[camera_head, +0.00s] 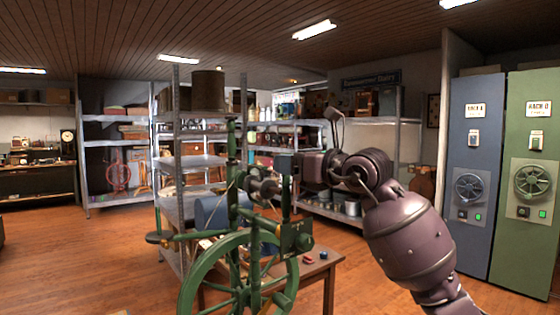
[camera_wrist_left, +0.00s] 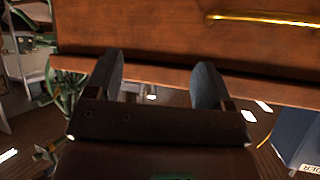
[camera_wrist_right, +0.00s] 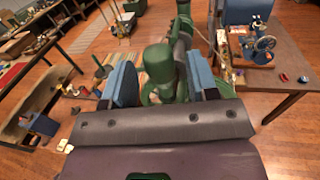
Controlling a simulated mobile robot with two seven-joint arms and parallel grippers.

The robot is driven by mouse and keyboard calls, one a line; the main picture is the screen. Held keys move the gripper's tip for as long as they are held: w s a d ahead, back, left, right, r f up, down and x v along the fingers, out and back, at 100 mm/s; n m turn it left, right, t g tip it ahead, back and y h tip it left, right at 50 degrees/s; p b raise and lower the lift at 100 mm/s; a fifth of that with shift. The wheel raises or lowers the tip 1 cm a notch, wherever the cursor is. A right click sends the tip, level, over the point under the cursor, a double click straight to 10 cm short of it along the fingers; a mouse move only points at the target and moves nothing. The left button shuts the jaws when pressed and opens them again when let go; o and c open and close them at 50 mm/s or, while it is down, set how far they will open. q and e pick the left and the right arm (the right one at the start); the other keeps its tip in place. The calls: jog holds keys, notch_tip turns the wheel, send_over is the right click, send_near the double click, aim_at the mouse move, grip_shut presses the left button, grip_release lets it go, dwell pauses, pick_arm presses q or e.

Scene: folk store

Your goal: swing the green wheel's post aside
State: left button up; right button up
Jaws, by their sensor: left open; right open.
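The green spinning wheel (camera_head: 190,285) stands in the lower middle of the head view, with upright green posts above its rim. My right gripper (camera_head: 284,165) is open at the height of the post tops, beside the near post (camera_head: 286,195). In the right wrist view, a round-topped green post (camera_wrist_right: 159,70) stands between the two blue fingers of the right gripper (camera_wrist_right: 161,82), with a gap visible on its right side. Contact on the left side is unclear. My left gripper (camera_wrist_left: 160,82) is open and empty, seen only in the left wrist view.
A wooden table (camera_head: 325,268) with small items stands behind the wheel. Grey metal shelves (camera_head: 185,160) stand further back. Blue and green cabinets (camera_head: 530,240) stand at the right. Wooden furniture with a brass handle (camera_wrist_left: 265,17) is just beyond my left gripper. Open floor lies at left.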

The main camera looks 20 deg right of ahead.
aim_at(280, 189)
jog(key=shift+x, duration=1.85)
jog(key=shift+c, duration=0.2)
grip_shut()
